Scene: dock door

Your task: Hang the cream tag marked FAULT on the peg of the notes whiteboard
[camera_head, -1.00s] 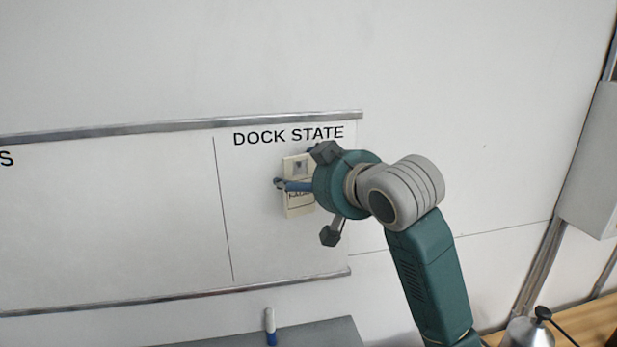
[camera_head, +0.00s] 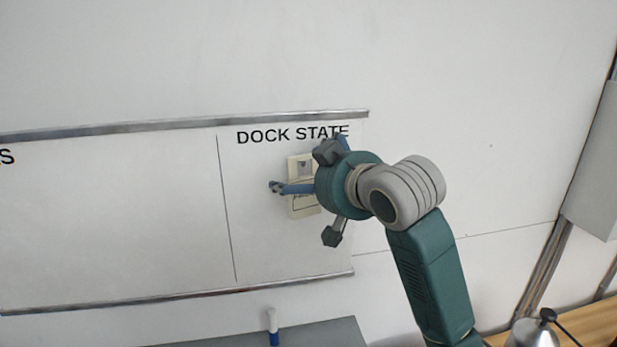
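The cream tag (camera_head: 303,206) hangs upright on the whiteboard panel headed DOCK STATE, below that heading. It has a small grey square near its top. A blue finger crosses its middle, so the lettering is mostly covered. No peg can be made out. My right gripper (camera_head: 305,191) is in front of the tag and overlaps its right side. Its fingers are spread apart and look open; whether any touches the tag I cannot tell. The whiteboard (camera_head: 110,220) has a wide left panel with only an "S" of its heading in view. My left gripper is out of view.
A grey ledge (camera_head: 320,334) below the board carries a white and blue marker (camera_head: 272,328). A wooden surface (camera_head: 590,322) with a metal, black-knobbed object (camera_head: 530,332) is at lower right. A grey box (camera_head: 598,165) is on the right wall. The left panel's visible part is clear.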

